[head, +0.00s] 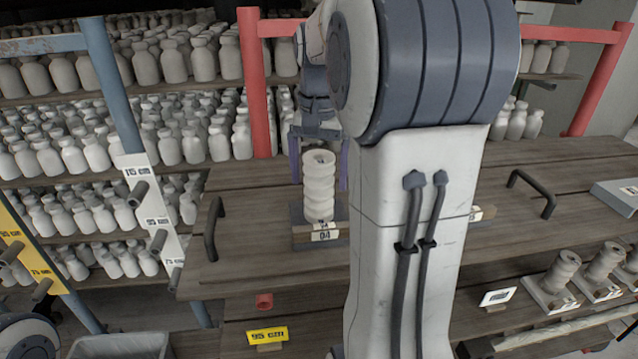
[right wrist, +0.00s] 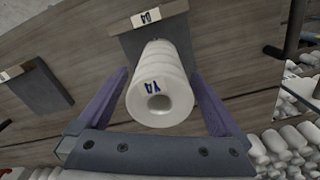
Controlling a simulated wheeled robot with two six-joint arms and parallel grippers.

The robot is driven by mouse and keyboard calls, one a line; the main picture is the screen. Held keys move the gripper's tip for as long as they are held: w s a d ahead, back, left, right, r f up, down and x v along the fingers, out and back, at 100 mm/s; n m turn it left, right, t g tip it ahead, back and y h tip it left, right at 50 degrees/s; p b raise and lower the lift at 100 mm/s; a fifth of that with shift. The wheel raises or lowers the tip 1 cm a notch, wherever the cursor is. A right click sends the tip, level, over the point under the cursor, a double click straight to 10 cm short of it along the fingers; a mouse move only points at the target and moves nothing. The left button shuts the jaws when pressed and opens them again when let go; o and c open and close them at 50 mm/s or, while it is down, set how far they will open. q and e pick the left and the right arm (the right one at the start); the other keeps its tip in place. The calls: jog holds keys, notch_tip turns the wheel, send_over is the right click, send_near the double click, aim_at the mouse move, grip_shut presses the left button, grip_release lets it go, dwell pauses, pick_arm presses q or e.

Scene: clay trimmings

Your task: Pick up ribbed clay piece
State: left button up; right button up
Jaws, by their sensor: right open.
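The ribbed clay piece (head: 319,186) is a white ringed cylinder standing upright on a grey base marked 04 (head: 325,236) on the wooden board. In the right wrist view the clay piece (right wrist: 160,95) shows its hollow top end, with blue marks beside the hole. My right gripper (head: 318,160) is open, with its purple fingers on either side of the piece. In the right wrist view the right gripper (right wrist: 163,85) has a visible gap between each finger and the piece. My left gripper does not show.
Another grey base (right wrist: 42,85) stands beside it, empty in the right wrist view. Black handles (head: 213,229) rise from the board's ends. More ribbed pieces (head: 562,270) stand on a lower shelf at the right. Shelves of white bottles (head: 90,150) fill the back left. A red post (head: 253,80) stands behind the board.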

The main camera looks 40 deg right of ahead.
jog(key=shift+f, duration=1.45)
grip_shut()
jog(key=shift+r, duration=0.1)
